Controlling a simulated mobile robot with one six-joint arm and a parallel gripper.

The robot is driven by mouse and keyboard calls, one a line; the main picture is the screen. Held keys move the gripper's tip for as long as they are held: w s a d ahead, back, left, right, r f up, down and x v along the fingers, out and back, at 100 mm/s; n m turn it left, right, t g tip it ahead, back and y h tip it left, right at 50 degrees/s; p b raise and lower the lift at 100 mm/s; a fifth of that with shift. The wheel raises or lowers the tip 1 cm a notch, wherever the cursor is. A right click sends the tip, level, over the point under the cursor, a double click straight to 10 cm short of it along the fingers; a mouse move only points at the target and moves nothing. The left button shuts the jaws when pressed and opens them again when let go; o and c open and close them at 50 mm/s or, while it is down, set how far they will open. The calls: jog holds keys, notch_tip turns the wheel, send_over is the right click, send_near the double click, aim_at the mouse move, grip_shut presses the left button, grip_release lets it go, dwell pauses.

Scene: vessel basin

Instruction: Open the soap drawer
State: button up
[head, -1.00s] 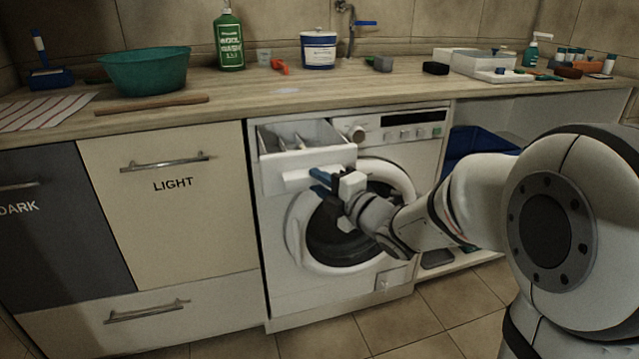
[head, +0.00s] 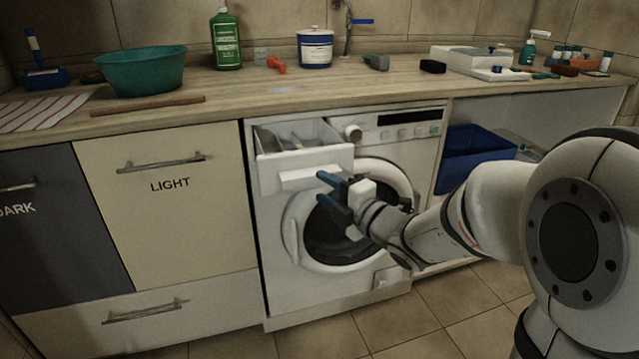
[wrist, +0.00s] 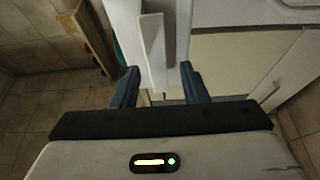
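The white soap drawer (head: 304,165) is pulled out of the top left of the washing machine, and its inner compartments show from above. Its white front handle (head: 310,178) faces my gripper (head: 330,190), which is just right of it and in front of the round door. My gripper's blue fingers are spread apart, with nothing visibly clasped. In the wrist view, my gripper (wrist: 158,72) has an open gap between its fingers. A white edge of the drawer handle (wrist: 153,50) lies in line with that gap; whether it is between the fingers or just beyond them, I cannot tell.
The washing machine (head: 280,275) stands under a wooden counter (head: 240,95). The light laundry cabinet (head: 190,215) is to its left. A blue bin (head: 470,150) sits in the open space to the right. The tiled floor in front is clear.

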jog(key=v, duration=0.5)
jog(key=shift+p, duration=0.35)
jog(key=s+d+r+m+g+h+p, duration=0.2)
jog(key=d+r+m+h+p, duration=1.05)
jog(key=m+p, duration=0.45)
jog(key=s+r+m+g+p, duration=0.4)
jog(key=s+p, duration=0.2)
jog(key=s, duration=0.3)
jog(key=s+r+m+g+p, duration=0.4)
jog(key=s+p, duration=0.3)
jog(key=s, duration=0.2)
jog(key=shift+r+m+g+p, duration=0.3)
jog(key=shift+r+m, duration=0.2)
jog(key=shift+m, duration=0.3)
jog(key=shift+c, duration=0.4)
